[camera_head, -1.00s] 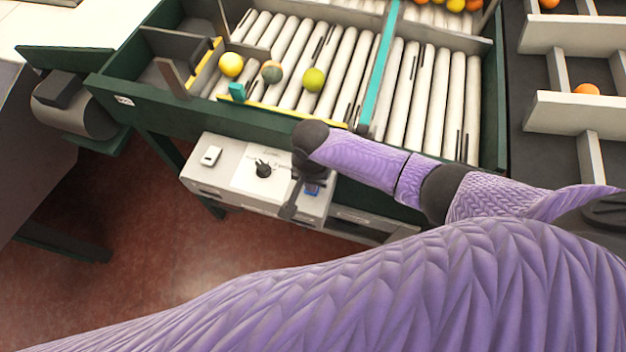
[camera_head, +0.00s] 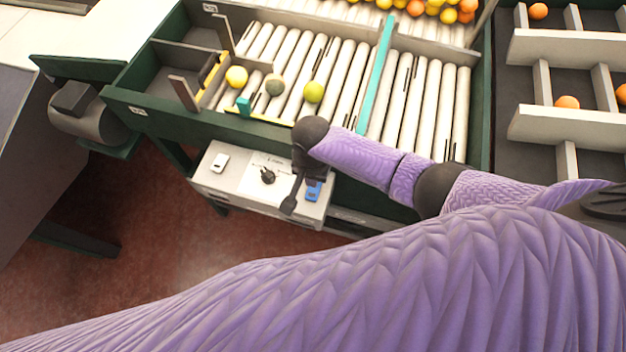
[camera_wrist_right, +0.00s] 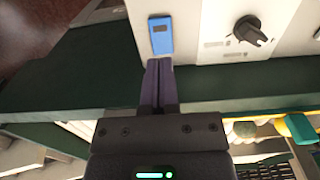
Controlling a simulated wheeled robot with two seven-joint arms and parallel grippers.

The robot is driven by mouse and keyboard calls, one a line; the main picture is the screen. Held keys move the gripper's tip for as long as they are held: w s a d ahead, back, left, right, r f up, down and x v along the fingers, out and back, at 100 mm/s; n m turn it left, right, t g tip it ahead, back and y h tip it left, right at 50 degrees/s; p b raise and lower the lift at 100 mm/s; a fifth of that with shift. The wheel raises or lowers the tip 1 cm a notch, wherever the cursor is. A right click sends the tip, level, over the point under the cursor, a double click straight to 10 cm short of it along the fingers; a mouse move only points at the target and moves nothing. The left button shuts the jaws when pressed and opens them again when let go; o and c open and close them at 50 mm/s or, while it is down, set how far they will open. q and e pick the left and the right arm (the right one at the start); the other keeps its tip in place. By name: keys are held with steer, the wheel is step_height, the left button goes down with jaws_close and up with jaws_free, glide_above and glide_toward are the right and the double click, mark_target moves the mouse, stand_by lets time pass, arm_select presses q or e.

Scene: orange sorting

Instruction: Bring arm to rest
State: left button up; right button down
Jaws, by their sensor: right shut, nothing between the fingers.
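My right gripper (camera_head: 289,206) hangs in front of the control panel (camera_head: 232,188) below the roller table. In the right wrist view its two dark fingers (camera_wrist_right: 160,65) are together with nothing between them. Their tips point at the lower end of a blue rectangular part (camera_wrist_right: 161,36) on the panel; I cannot tell whether they touch it. The blue part also shows in the head view (camera_head: 313,191), just right of the gripper. A black knob (camera_head: 267,176) is left of the gripper. My left gripper is not in view.
Several oranges and yellow fruits lie at the far end. Compartments with oranges (camera_head: 567,102) stand at right. The reddish floor (camera_head: 150,230) is open at lower left.

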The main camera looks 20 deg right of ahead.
steer(key=shift+r, duration=0.45)
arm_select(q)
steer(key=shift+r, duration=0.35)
arm_select(e)
steer(key=shift+f, duration=0.15)
